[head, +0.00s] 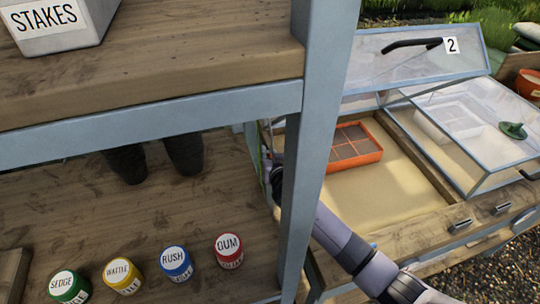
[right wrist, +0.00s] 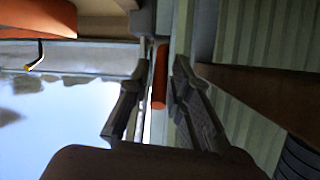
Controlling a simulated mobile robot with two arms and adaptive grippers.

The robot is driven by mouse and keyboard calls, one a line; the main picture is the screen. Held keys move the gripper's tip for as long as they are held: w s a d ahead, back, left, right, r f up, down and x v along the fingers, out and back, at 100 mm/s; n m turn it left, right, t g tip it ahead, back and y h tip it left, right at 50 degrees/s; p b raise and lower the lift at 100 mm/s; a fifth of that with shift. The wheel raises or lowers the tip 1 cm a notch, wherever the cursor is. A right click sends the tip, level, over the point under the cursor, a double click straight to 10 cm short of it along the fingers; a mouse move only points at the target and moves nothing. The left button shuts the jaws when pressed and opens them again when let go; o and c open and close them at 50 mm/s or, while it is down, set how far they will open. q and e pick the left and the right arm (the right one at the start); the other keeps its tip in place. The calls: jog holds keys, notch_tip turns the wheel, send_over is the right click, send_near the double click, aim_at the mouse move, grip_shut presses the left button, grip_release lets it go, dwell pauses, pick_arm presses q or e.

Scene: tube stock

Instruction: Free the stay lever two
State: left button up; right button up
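The cold frame lid marked 2 (head: 415,62) stands raised, with a black handle. In the right wrist view an orange-red grip (right wrist: 159,76), which looks like the stay lever, lies beside a thin pale rod. My right gripper (right wrist: 157,95) is open, with one finger on each side of this grip, which is nearer the right-hand finger. Contact cannot be told. In the head view my right gripper (head: 270,172) is at the frame's left side, mostly hidden by the shelf post. The lever cannot be made out there. My left gripper is not in view.
A grey shelf post (head: 315,130) stands in front of my right arm. An orange tray (head: 372,157) sits on sand inside the frame. A second, lower glass lid (head: 480,130) is at right.

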grip_shut()
dwell(0.4)
jog(key=shift+r+p, duration=0.3)
jog(key=shift+p, duration=0.35)
jog(key=g+p, duration=0.1)
jog(key=p, duration=0.1)
jog(key=w+r+g+p, duration=0.1)
jog(key=p, duration=0.1)
jog(key=g+p, duration=0.1)
jog(key=p, duration=0.1)
jog(key=shift+w+a+r+h+p, duration=0.15)
jog(key=shift+w+r+h+p, duration=0.1)
jog(key=shift+h+p, duration=0.1)
jog(key=shift+w+g+p, duration=0.25)
jog(key=shift+g+p, duration=0.2)
jog(key=shift+g, duration=0.35)
jog(key=shift+w+a+g+h, duration=0.2)
jog(key=shift+w+g, duration=0.3)
jog(key=shift+g, duration=0.6)
